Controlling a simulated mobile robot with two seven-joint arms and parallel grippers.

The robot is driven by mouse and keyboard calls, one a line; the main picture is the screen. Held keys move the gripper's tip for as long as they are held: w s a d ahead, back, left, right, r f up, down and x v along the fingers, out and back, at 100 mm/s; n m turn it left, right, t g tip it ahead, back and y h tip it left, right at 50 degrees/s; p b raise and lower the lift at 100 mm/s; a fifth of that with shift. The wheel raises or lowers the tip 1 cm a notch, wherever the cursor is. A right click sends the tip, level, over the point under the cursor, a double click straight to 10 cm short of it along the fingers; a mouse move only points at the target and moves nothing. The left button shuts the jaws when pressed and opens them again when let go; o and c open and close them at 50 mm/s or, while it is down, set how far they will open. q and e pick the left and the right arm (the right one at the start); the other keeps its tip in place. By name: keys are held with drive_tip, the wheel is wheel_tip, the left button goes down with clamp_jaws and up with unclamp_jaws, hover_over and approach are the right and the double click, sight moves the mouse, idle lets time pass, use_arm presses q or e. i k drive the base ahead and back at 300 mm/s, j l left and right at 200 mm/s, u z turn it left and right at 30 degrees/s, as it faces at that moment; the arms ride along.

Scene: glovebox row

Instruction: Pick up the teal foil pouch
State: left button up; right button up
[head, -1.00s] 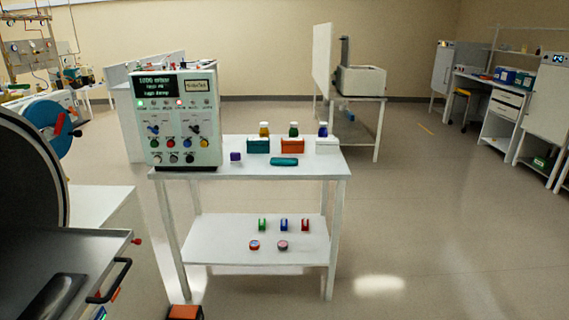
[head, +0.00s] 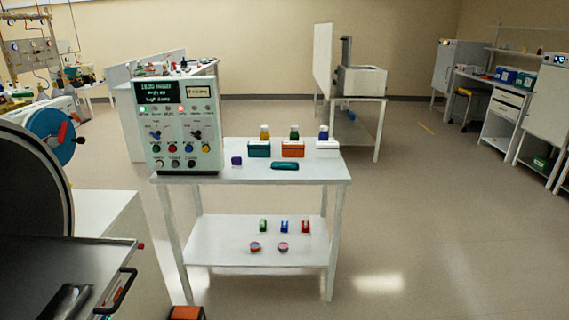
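The teal foil pouch (head: 285,166) lies flat near the front edge of the white table's top (head: 320,170). It is in front of a teal box (head: 259,149) and an orange box (head: 293,149). A small purple object (head: 236,160) sits to its left. Nothing covers the pouch. Neither of my grippers shows in the head view.
A grey control panel (head: 180,128) stands on the table's left end, and a white box (head: 327,149) on its right. Bottles stand behind the boxes. Small items lie on the lower shelf (head: 215,252). A dark round-fronted machine (head: 35,190) fills the left. Floor right is clear.

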sight(275, 165)
drive_tip(key=i+l+u, duration=0.1)
drive_tip(key=i, duration=0.35)
drive_tip(key=i+l+u, duration=0.15)
drive_tip(key=i, duration=0.35)
